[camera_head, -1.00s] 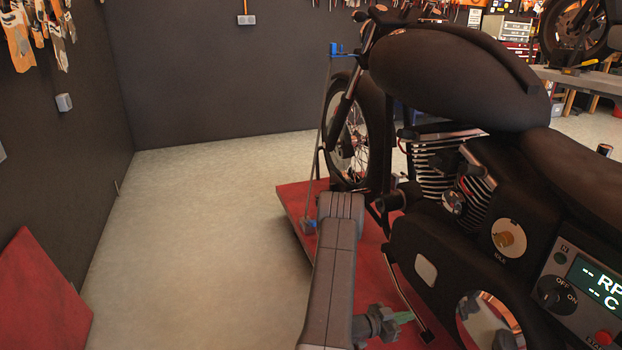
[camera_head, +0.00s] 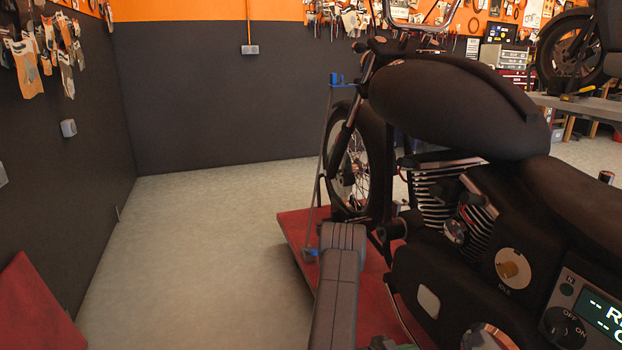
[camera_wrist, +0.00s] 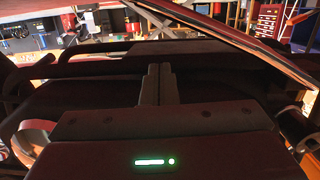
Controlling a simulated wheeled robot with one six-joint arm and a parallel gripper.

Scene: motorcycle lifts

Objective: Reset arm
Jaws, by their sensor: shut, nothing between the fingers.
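My arm reaches forward from the bottom of the head view, in front of the red lift platform (camera_head: 292,228) and to the left of the black motorcycle (camera_head: 445,88). Its far end is cut off by the lower edge there. In the wrist view my gripper (camera_wrist: 159,72) points away from the camera with its two dark fingers side by side, shut and empty. Dark, shadowed shapes lie beyond the fingers; I cannot tell how close they are.
A panel with a knob and display (camera_head: 580,315) is at the lower right, close to the motorcycle. A blue-topped strap or post (camera_head: 336,79) stands by the front wheel. A red slanted panel (camera_head: 35,305) is at the left. The floor (camera_head: 200,230) between is clear.

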